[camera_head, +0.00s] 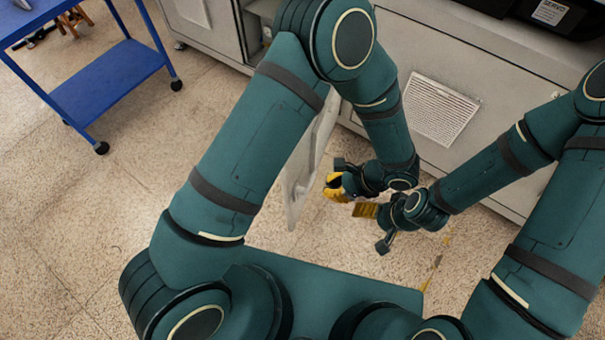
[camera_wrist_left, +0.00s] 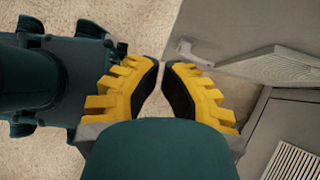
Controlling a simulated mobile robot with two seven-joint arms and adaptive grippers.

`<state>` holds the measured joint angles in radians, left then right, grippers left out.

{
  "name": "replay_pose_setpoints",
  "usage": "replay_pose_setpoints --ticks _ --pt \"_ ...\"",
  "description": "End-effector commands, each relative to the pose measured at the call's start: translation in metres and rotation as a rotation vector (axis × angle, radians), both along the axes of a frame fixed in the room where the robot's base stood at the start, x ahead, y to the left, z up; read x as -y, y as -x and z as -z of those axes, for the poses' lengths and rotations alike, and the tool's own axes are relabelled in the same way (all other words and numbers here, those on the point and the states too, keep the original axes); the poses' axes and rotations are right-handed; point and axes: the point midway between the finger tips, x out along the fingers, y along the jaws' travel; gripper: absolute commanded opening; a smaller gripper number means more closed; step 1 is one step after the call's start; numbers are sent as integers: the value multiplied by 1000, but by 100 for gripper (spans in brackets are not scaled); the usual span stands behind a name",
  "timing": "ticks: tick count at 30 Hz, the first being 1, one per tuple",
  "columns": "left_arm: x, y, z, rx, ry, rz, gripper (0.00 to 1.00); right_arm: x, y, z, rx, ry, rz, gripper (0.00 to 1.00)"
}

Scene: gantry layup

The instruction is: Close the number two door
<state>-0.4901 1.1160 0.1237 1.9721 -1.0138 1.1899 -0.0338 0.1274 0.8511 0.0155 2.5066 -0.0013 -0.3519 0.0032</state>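A pale grey door panel (camera_head: 304,172) stands swung out from the grey cabinet, partly hidden behind my left arm. No number on it can be read. A grey panel (camera_wrist_left: 235,28) with a small light handle (camera_wrist_left: 193,52) shows at the upper right of the left wrist view. My left gripper (camera_head: 332,186) is just right of the door panel in the head view, apart from it. Its yellow fingers (camera_wrist_left: 162,68) have a narrow gap and hold nothing. My right gripper (camera_head: 360,210) is close beside the left one; its fingers are too small to judge.
The grey cabinet front (camera_head: 500,75) with a louvred vent (camera_head: 440,108) runs along the back and right. A blue wheeled cart (camera_head: 110,80) stands at the upper left. The speckled floor (camera_head: 75,220) is clear at the left.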

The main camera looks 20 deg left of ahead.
Motion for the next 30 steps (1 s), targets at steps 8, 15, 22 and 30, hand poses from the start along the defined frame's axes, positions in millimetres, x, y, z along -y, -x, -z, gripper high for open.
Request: replay_pose_setpoints --ticks 8,15,22,30 --pt "-2 -13 -5 41 -73 71 0 0 0 0 -1 0 0 83" --pt "-31 -15 25 39 -71 67 0 0 -1 8 2 0 0 83" --pt "-63 -17 57 39 -71 67 0 0 -3 16 7 1 2 83" --pt "-97 -20 59 41 -68 66 0 0 -4 19 9 1 1 83"
